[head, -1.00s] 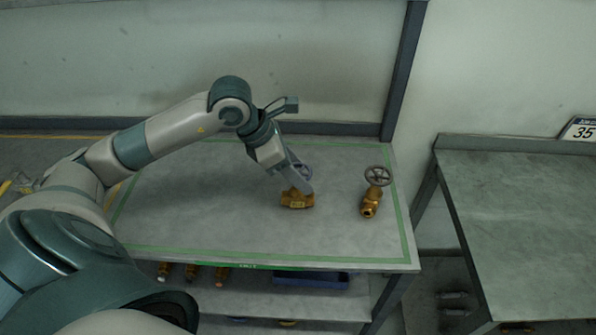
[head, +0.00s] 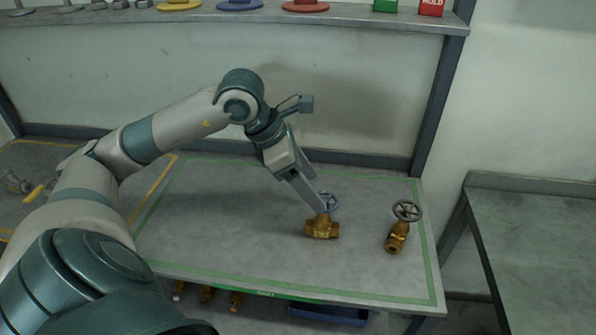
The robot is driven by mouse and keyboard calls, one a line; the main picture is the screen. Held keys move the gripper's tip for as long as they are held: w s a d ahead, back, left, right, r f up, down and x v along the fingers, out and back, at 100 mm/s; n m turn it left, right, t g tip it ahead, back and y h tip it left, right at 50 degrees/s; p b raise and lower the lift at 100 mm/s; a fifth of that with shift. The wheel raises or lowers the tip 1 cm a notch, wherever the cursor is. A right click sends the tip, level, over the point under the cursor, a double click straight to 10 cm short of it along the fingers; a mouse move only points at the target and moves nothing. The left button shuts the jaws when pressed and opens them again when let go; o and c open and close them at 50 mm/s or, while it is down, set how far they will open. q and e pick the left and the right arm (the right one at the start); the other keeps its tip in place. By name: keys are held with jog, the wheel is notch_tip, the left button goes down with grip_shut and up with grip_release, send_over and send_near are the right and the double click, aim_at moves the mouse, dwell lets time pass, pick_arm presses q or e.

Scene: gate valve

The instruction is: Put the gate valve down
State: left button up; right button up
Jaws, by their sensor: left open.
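A brass gate valve (head: 322,229) with a blue-grey handwheel stands upright on the grey tabletop, inside the green-taped area. My left gripper (head: 322,208) is open and comes down from the upper left, with its fingertips at the handwheel. The fingers cover part of the wheel, so I cannot tell whether they touch it. A second brass valve (head: 397,238) with a dark handwheel sits to the right on the same table, tilted. My right gripper is not in view.
The table (head: 220,220) is clear to the left of the valves. A shelf (head: 240,17) with coloured items runs along the back wall. Another grey table (head: 540,240) stands at the right across a gap. A blue bin (head: 330,314) is below the tabletop.

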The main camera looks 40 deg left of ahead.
pick_arm(q)
jog(key=shift+b+v, duration=0.5)
jog(key=shift+v, duration=2.25)
